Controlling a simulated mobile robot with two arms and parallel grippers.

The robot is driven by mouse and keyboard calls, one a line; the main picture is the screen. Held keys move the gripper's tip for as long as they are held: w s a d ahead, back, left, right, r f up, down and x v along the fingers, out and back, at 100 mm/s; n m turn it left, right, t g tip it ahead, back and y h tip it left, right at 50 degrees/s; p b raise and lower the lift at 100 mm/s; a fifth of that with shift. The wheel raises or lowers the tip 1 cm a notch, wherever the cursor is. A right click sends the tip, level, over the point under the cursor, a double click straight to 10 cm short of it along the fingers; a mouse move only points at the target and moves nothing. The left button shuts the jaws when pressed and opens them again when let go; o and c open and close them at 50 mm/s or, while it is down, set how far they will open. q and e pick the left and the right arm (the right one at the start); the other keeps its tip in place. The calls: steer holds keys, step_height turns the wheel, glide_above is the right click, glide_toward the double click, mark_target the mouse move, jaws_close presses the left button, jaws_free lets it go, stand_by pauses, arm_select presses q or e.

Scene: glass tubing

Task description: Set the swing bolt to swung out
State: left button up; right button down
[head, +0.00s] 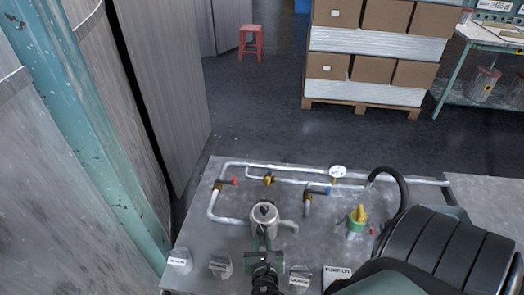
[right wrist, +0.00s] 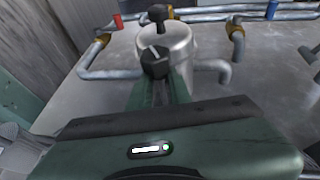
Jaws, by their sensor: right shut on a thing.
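A small grey metal vessel (head: 265,218) stands on the steel bench, with a curved spout on its right side. It also fills the upper middle of the right wrist view (right wrist: 180,50). A black knob (right wrist: 155,62), which seems to be the swing bolt's head, stands upright at the vessel's near rim. My right gripper (head: 264,236) reaches in from the near side and is shut on the swing bolt. Its fingers (right wrist: 157,88) lie just below the knob and hide most of the bolt's shank. My left gripper is not in view.
Pipework (head: 290,180) with coloured valve handles and a round gauge (head: 338,171) runs behind the vessel. A green and yellow fitting (head: 357,218) and a black hose (head: 400,185) stand to the right. Labelled blocks (head: 179,261) line the bench's near edge. A teal post (head: 85,125) rises at left.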

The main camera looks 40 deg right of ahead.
stand_by(0.8)
steer(key=shift+f+b, duration=0.15)
steer(key=shift+b, duration=0.15)
steer(key=t+h+b, duration=0.1)
steer(key=b, duration=0.2)
steer(key=s+a+f+t+h+b, duration=0.1)
steer(key=b, duration=0.2)
steer(key=a+f+t+h+b, duration=0.1)
steer(key=b, duration=0.2)
steer(key=shift+s+n+t+b, duration=0.3)
steer(key=shift+s+b, duration=0.05)
steer(key=shift+s, duration=0.05)
steer(key=shift+s+a+t+h+b, duration=0.15)
steer(key=shift+t+h+b, duration=0.15)
steer(key=shift+h+b, duration=0.15)
steer(key=shift+r, duration=0.15)
steer(key=c, duration=1.5)
jaws_free()
